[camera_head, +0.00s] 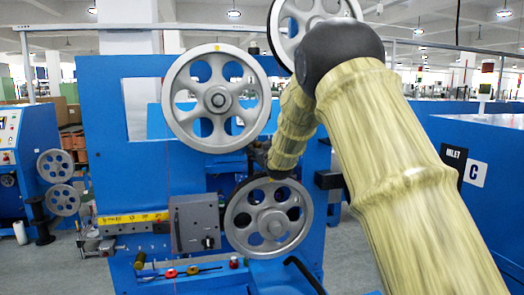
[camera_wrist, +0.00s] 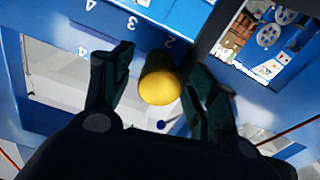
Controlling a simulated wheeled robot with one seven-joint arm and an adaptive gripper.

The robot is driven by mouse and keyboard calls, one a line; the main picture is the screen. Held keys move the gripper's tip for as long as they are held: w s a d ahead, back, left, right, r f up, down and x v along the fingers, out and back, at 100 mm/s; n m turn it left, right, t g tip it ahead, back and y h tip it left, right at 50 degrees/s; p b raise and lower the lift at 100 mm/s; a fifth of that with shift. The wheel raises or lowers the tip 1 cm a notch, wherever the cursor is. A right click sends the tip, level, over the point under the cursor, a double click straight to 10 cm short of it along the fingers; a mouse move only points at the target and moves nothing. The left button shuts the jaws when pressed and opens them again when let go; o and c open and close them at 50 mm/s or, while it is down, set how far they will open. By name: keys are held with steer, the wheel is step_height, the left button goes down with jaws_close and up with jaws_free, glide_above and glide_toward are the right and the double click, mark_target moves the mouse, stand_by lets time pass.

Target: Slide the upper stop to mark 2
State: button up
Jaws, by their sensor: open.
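In the wrist view a round yellow knob (camera_wrist: 160,86) on a short dark stem, seemingly the upper stop, stands out from a blue panel. The white marks 4, 3 and 2 (camera_wrist: 170,42) run along that panel, upside down. The knob lies close to mark 2 in the picture; its exact setting cannot be told. My gripper (camera_wrist: 160,58) is open, one dark finger on each side of the knob, with gaps showing. In the head view my gripper (camera_head: 260,158) is a small dark shape at the arm's end between two wheels; the knob cannot be made out there.
A large grey upper pulley (camera_head: 183,108) and a lower pulley (camera_head: 240,222) flank my gripper on the blue machine frame (camera_head: 100,120). A grey box with a dial (camera_head: 196,222) and a yellow scale strip (camera_head: 135,217) sit lower left. A blue cabinet stands at right.

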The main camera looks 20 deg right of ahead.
steer(key=s+a, duration=0.1)
steer(key=s, duration=1.1)
stand_by(0.8)
